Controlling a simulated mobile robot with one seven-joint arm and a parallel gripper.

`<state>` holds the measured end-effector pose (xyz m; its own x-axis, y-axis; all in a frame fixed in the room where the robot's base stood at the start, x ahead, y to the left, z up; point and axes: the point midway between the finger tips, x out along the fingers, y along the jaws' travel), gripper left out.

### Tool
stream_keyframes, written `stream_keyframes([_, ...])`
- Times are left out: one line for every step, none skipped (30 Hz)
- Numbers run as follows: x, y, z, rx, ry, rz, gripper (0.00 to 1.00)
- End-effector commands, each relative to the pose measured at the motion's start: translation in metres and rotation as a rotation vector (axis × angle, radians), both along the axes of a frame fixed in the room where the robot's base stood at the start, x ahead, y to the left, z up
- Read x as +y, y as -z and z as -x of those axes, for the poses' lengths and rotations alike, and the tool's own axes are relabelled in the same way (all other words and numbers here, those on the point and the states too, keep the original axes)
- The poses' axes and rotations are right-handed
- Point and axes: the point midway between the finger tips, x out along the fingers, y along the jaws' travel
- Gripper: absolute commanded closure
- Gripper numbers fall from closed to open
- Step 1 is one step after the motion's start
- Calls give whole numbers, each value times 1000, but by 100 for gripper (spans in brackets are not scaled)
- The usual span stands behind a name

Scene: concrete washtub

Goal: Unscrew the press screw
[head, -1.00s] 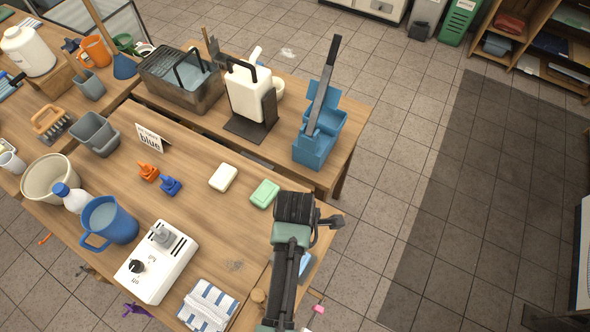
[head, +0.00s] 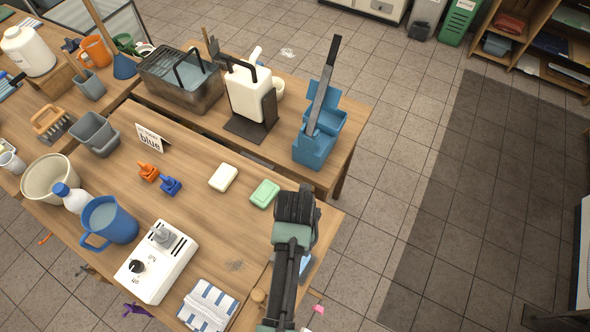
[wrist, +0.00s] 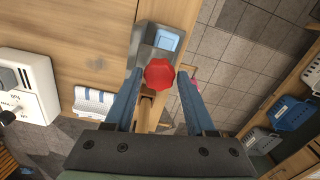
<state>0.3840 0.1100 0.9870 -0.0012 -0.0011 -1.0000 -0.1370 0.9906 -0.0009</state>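The press screw's red, many-sided knob (wrist: 159,74) shows in the wrist view, in front of a grey metal press body (wrist: 148,46) with a light blue block (wrist: 168,40) in it. My gripper (wrist: 160,76) has its two blue-grey fingers spread, one on each side of the knob, with a small gap visible on both sides. I cannot tell whether the fingertips are level with the knob or short of it. In the head view my arm hides the knob and most of the press; the fingers do not show there.
A white control box with a dial (head: 158,264) and a striped folded cloth (head: 208,306) lie left of my arm. A green soap bar (head: 264,193) and a white one (head: 223,177) lie beyond it. A blue lever device (head: 314,148) stands at the back. Open floor lies right.

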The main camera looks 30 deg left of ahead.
Motion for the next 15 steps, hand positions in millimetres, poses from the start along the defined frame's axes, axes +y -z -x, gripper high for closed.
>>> stream_keyframes([0, 0, 0, 0, 1, 0, 34])
stream_keyframes([0, 0, 0, 0, 1, 0, 28])
stream_keyframes([0, 0, 0, 0, 1, 0, 24])
stream_keyframes([0, 0, 0, 0, 1, 0, 24])
stream_keyframes([0, 0, 0, 0, 2, 0, 24])
stream_keyframes([0, 0, 0, -1, 2, 0, 24])
stream_keyframes([0, 0, 0, -1, 2, 0, 24])
stream_keyframes([0, 0, 0, -1, 2, 0, 24])
stream_keyframes([0, 0, 0, -1, 2, 0, 24])
stream_keyframes([0, 0, 0, -1, 2, -1, 24])
stream_keyframes([0, 0, 0, -1, 3, -1, 24])
stream_keyframes([0, -1, 0, -1, 3, -1, 24])
stream_keyframes([0, -3, 0, -1, 3, -1, 24])
stream_keyframes([0, -4, 0, -1, 3, -1, 24])
stream_keyframes([1, -7, 0, -1, 3, -1, 24])
